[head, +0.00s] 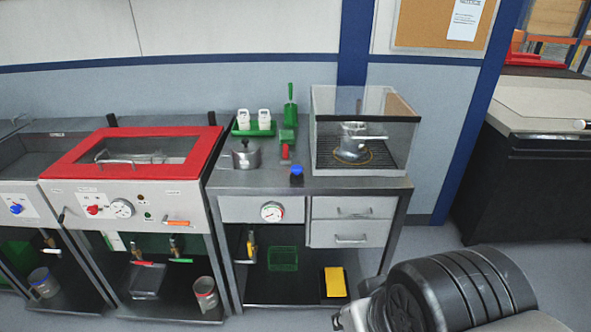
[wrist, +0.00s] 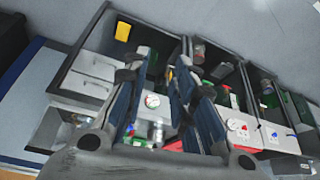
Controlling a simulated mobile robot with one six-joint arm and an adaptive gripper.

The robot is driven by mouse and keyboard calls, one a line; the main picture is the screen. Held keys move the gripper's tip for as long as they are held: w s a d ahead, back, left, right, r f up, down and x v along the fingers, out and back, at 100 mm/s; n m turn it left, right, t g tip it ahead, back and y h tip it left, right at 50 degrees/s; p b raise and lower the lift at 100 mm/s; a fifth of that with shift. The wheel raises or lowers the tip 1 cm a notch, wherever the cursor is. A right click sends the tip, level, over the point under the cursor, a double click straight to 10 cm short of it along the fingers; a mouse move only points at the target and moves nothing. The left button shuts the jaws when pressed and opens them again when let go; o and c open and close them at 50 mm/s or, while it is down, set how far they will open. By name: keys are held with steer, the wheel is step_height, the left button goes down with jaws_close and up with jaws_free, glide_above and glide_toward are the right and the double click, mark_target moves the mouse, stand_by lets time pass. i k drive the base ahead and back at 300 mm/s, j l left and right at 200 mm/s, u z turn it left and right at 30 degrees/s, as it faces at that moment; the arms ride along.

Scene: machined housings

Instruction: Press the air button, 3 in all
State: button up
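No label reading "air" is legible, so I cannot tell for certain which control is the air button. A blue-topped black knob or button (head: 297,174) stands at the front edge of the steel bench, above the round gauge (head: 272,212). Small dark and green buttons (head: 148,216) sit on the front panel of the red-lidded machine (head: 62,180). In the wrist view, my gripper (wrist: 158,75) is open and empty, its two fingers apart. The bench gauge (wrist: 152,101) shows between them, at a distance. The fingers hide part of the bench front. In the head view the fingertips are not visible.
On the bench (head: 225,181) stand a lidded pot (head: 246,155), a green tray (head: 243,133) with white bottles, a small red item (head: 285,152) and a glass-sided case (head: 365,168). A yellow item (head: 335,281) lies on the lower shelf. The floor in front is partly clear.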

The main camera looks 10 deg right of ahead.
mark_target(297, 169)
steer(key=i+j+z, duration=0.5)
steer(key=i+j, duration=0.15)
steer(key=i+j+z, duration=0.25)
steer(key=j, duration=0.25)
steer(key=i+j+z, duration=0.25)
steer(key=j, duration=0.25)
